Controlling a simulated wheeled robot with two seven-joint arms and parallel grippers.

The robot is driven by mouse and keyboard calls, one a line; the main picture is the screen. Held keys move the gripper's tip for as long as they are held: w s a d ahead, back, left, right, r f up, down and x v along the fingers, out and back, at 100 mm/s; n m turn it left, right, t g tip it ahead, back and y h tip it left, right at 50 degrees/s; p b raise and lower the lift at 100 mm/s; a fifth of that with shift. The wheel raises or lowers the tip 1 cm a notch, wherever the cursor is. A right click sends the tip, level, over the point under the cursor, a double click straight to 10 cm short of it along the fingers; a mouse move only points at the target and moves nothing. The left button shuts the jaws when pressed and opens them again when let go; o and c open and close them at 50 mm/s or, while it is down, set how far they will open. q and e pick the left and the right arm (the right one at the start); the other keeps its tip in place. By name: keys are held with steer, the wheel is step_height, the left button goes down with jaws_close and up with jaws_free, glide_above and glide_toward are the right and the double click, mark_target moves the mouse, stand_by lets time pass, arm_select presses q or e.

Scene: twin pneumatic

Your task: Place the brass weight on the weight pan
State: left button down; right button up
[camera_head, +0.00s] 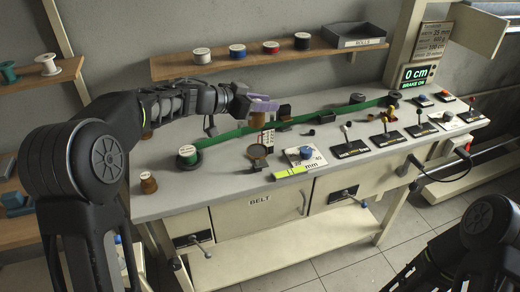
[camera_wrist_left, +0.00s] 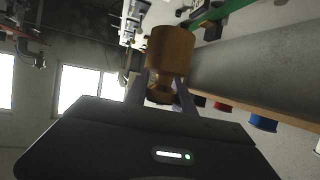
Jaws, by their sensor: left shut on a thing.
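My left gripper (camera_head: 264,104) is above the bench, shut on a brass weight. In the left wrist view the brass weight (camera_wrist_left: 170,46) is a brownish cylinder with a narrower neck between the two fingertips (camera_wrist_left: 163,88). In the head view the held weight (camera_head: 257,119) shows just below the fingers, clear of the bench. The weight pan (camera_head: 256,152) looks like a small round brown disc below the gripper, apart from the weight. Another brass weight (camera_head: 148,183) stands at the bench's left end.
A green belt (camera_head: 235,133) runs across the bench from a spool (camera_head: 188,154). A dial block (camera_head: 305,155) is right of the pan; several levers (camera_head: 385,138) stand farther right. A shelf (camera_head: 220,64) with spools is behind.

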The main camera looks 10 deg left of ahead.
arm_select(q)
step_height(320, 180, down, 5)
steer(key=shift+w+d+r+b, duration=0.1)
steer(key=shift+d+b, duration=0.05)
steer(key=shift+b, duration=0.35)
step_height(320, 180, down, 5)
steer(key=shift+f+b, duration=0.1)
steer(key=shift+b, duration=0.35)
steer(key=c, duration=1.1)
jaws_free()
steer(key=shift+f, duration=0.1)
steer(key=v, duration=1.2)
